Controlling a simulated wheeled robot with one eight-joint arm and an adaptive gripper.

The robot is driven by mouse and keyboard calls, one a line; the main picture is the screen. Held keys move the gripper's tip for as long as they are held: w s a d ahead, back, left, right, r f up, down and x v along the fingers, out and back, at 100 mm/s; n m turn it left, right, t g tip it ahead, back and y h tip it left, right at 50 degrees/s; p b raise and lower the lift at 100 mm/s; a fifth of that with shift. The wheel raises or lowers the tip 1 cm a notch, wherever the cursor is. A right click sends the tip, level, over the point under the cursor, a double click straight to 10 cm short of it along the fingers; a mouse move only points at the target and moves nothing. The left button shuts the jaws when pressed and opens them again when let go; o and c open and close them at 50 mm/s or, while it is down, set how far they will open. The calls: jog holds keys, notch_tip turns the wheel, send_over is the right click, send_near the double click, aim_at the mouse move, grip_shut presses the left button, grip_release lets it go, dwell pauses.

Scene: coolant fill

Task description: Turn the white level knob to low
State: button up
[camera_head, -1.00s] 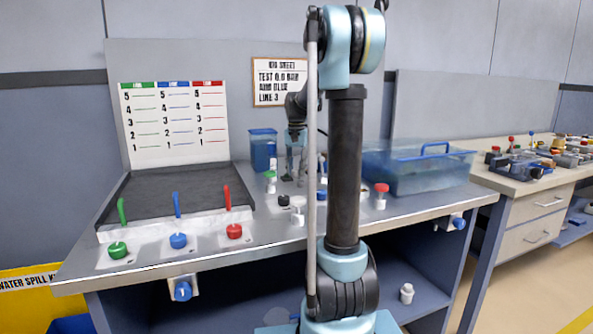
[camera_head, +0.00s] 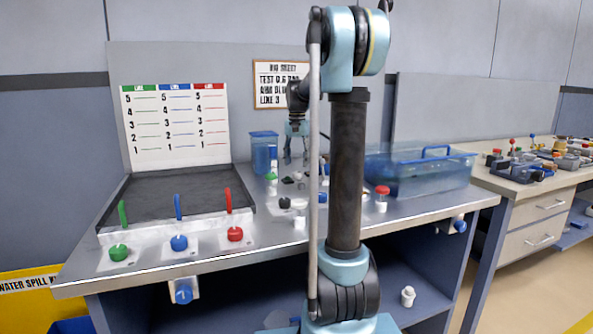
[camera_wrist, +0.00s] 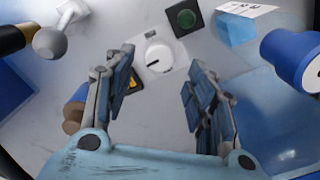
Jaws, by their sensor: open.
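The white level knob (camera_wrist: 158,57) is a round white dial with a dark pointer mark, set on a white plate in the wrist view. Its mark points toward the lower left. My gripper (camera_wrist: 160,72) is open, with one finger on each side of the knob in the picture and nothing between them. I cannot tell how far the fingertips are above the knob. In the head view my gripper (camera_head: 296,148) hangs over the back of the bench, and the knob cannot be made out there.
A dark green button (camera_wrist: 186,18) sits close to the knob. A blue cylinder (camera_wrist: 294,58) and a grey ball-ended part (camera_wrist: 50,43) stand near the fingers. In the head view, a blue container (camera_head: 264,152) and a clear blue tank (camera_head: 420,172) flank the arm.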

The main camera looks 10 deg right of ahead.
aim_at(297, 172)
notch_tip(297, 172, up, 7)
jog(key=shift+r, duration=0.15)
jog(key=shift+w, duration=0.1)
dwell(0.3)
